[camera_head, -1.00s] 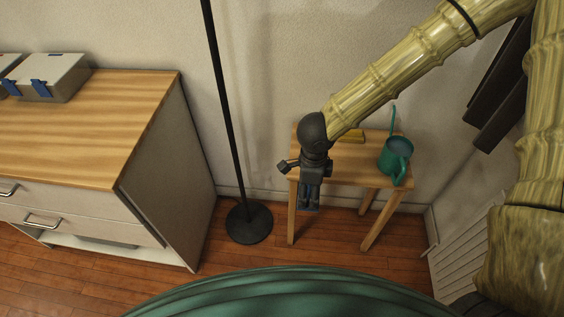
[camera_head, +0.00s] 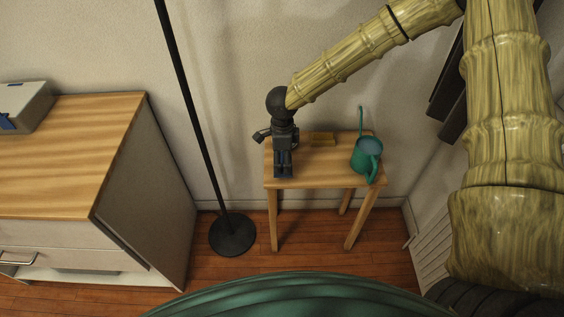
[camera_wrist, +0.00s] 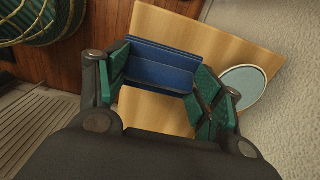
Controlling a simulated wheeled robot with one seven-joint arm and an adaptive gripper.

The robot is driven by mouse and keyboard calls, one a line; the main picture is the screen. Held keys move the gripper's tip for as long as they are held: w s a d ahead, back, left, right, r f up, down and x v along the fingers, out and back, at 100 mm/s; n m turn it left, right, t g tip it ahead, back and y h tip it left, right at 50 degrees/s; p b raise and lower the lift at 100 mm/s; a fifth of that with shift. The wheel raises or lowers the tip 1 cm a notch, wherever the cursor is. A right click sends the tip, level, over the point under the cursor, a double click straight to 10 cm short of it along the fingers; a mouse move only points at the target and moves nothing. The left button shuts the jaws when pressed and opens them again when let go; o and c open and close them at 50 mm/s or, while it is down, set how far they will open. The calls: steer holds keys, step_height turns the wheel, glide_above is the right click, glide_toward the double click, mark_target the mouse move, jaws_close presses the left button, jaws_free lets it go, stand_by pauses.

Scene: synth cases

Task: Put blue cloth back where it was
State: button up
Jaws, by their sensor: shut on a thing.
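My gripper (camera_wrist: 165,85) has green-padded fingers on both sides of the blue cloth (camera_wrist: 160,67), a flat folded-looking block, and is shut on it. In the head view my gripper (camera_head: 283,172) points down at the left front part of the small wooden table (camera_head: 320,176). The table also shows beneath the cloth in the wrist view (camera_wrist: 190,32). I cannot clearly make out the cloth in the head view, nor tell whether it touches the tabletop.
A black lamp pole and base (camera_head: 232,235) stand left of the table, then a wooden-topped cabinet (camera_head: 70,150). A pale oval thing (camera_wrist: 243,87) lies beside the fingers.

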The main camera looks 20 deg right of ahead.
mark_target(282, 163)
steer(key=shift+w+d+f, duration=0.1)
steer(key=shift+w+d, duration=0.05)
steer(key=shift+w, duration=0.35)
step_height(282, 163, down, 4)
steer(key=shift+r, duration=0.25)
steer(key=shift+s, duration=0.1)
steer(key=o, duration=0.9)
step_height(282, 163, up, 12)
steer(key=shift+r, duration=0.1)
